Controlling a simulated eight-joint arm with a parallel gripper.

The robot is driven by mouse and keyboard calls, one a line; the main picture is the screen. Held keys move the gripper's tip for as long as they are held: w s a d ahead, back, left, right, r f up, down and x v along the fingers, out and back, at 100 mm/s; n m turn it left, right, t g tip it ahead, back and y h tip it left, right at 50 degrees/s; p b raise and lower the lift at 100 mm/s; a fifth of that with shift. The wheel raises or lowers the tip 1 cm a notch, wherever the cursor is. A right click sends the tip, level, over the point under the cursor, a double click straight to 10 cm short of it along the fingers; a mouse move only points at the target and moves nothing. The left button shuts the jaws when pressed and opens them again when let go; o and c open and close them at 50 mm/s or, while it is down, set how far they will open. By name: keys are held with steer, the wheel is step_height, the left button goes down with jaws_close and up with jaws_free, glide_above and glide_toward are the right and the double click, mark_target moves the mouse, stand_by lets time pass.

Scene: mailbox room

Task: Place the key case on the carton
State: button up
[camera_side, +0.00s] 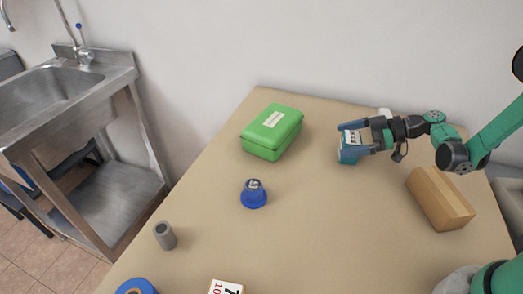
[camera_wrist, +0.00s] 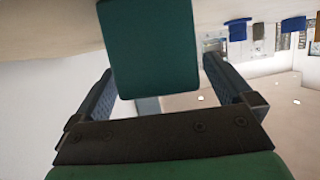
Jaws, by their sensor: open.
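The teal case that looks like the key case (camera_side: 348,156) is at my gripper's fingertips, low over the back right of the table. A pale marked patch shows at its upper part in the side view. In the wrist view the key case (camera_wrist: 150,50) is a plain dark teal block between the blue fingers. My gripper (camera_side: 354,146) is open around it; I cannot tell whether a finger touches it. The carton (camera_side: 440,198) is a brown box lying on the table, nearer the camera and to the right of my gripper. Its top is clear.
A bright green box (camera_side: 272,132) with a label sits at the back left of the table. A blue round-based object (camera_side: 254,194), a grey cylinder (camera_side: 165,235), a blue roll (camera_side: 137,287) and a white numbered block (camera_side: 226,287) stand nearer. The middle of the table is free.

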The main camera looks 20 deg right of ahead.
steer(key=shift+x, duration=0.85)
steer(key=c, duration=1.5)
steer(key=shift+r, duration=0.1)
step_height(320, 180, up, 19)
steer(key=m+t+h, duration=0.5)
steer(key=m+h, duration=0.1)
steer(key=m, duration=0.1)
glide_above(344, 136)
steer(key=s+a, duration=0.2)
step_height(344, 136, down, 5)
steer(key=shift+s+a+r+m+t+h, duration=0.15)
steer(key=shift+s+r+m+h, duration=0.2)
steer(key=shift+m+h, duration=0.4)
steer(key=shift+s+a+r+m+t+h, duration=0.15)
steer(key=shift+s+m+h, duration=0.35)
steer(key=shift+h, duration=0.5)
steer(key=shift+s+a+r+m+t+h, duration=0.1)
steer(key=shift+s+a+r+m+h, duration=0.15)
steer(key=shift+m+h, duration=0.55)
